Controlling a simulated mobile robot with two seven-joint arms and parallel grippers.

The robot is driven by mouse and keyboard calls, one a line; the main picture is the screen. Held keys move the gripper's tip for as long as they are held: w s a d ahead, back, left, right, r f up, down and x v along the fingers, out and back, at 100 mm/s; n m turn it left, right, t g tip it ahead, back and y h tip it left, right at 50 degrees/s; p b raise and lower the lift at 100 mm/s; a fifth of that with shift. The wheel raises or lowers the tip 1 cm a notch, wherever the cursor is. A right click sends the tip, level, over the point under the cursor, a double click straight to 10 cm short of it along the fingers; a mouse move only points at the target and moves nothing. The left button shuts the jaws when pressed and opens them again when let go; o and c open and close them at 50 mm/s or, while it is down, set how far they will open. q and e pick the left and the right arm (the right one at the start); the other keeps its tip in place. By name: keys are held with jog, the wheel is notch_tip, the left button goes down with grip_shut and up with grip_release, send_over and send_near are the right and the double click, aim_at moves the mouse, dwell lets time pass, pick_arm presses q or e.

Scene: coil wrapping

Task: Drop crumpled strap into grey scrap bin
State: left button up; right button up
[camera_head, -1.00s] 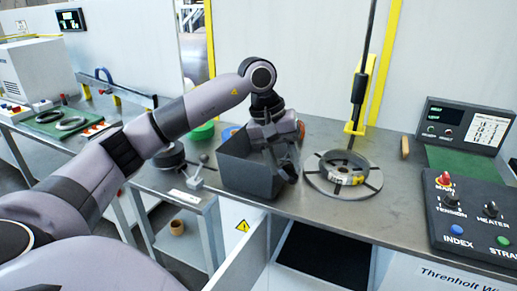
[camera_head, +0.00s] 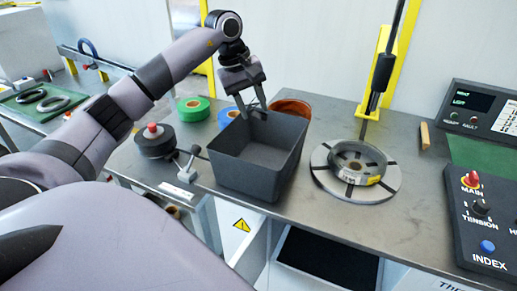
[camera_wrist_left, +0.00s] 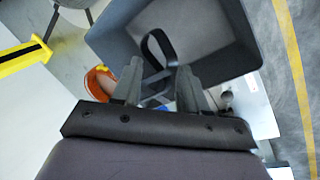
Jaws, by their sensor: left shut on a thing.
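The grey scrap bin (camera_head: 245,181) stands on the metal bench, and its inside looks empty in the head view. My left gripper (camera_head: 256,108) points down at the bin's back rim. In the left wrist view, the gripper (camera_wrist_left: 160,72) is shut on a dark strap (camera_wrist_left: 146,46), which stands out as a bent loop between and beyond the fingertips. The loop shows against the bin (camera_wrist_left: 215,30). In the head view the strap is too small or hidden to make out. My right gripper is not in view.
An orange-brown bowl (camera_head: 297,106) sits right behind the bin. Green (camera_head: 192,108) and blue (camera_head: 228,115) rolls stand at the back left. A coil (camera_head: 357,163) lies on a round plate to the right. A control panel (camera_head: 487,225) is at the far right.

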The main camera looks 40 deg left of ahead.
pick_arm(q)
jog(key=shift+f+b, duration=2.75)
jog(key=shift+f, duration=0.3)
jog(key=shift+r, duration=0.1)
jog(key=o, duration=1.1)
jog(key=shift+v, duration=3.55)
